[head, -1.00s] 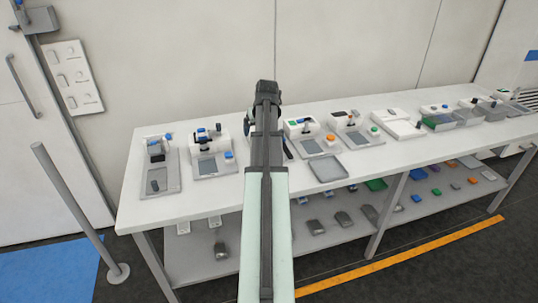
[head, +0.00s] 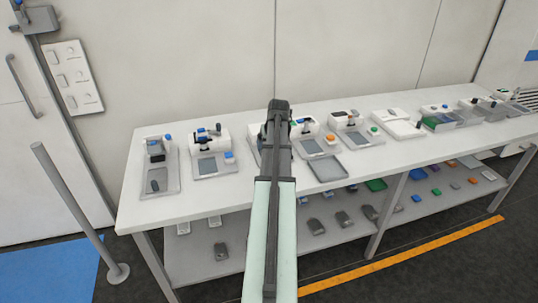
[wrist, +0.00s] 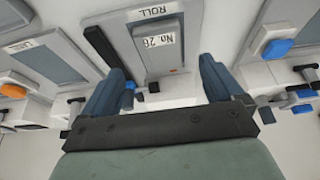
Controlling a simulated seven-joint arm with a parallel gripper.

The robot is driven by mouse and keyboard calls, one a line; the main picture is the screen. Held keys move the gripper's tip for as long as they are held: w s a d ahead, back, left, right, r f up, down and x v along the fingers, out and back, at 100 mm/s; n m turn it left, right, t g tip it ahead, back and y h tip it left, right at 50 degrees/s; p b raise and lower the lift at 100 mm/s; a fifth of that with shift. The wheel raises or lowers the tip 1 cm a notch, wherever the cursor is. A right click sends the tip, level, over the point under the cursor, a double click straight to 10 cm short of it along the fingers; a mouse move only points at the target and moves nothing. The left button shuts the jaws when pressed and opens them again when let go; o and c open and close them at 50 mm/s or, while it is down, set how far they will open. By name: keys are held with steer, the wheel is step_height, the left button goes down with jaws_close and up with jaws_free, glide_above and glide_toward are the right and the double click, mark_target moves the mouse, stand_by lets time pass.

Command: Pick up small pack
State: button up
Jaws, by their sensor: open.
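My gripper (wrist: 165,82) is open, with its two blue-grey fingers apart and nothing held between them. In the wrist view, a grey panel device (wrist: 160,50) labelled "ROLL" and "No. 26" lies beyond and between the fingers. I cannot tell which item is the small pack. Small dark pieces (wrist: 153,87) show near the device's edge between the fingers. In the head view my arm reaches over the white table (head: 190,204), and it hides part of the middle device there. The fingertips do not show clearly in the head view.
Several white devices with grey trays line the table, such as the left one (head: 158,175) and an empty tray (head: 328,167). A lower shelf (head: 195,262) holds several small items. A grey post (head: 75,205) stands at left. The wall (head: 350,45) is close behind.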

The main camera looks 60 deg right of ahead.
steer(key=shift+x, duration=2.85)
steer(key=c, duration=1.3)
steer(key=shift+r, duration=0.1)
steer(key=shift+c, duration=0.2)
steer(key=shift+r, duration=0.1)
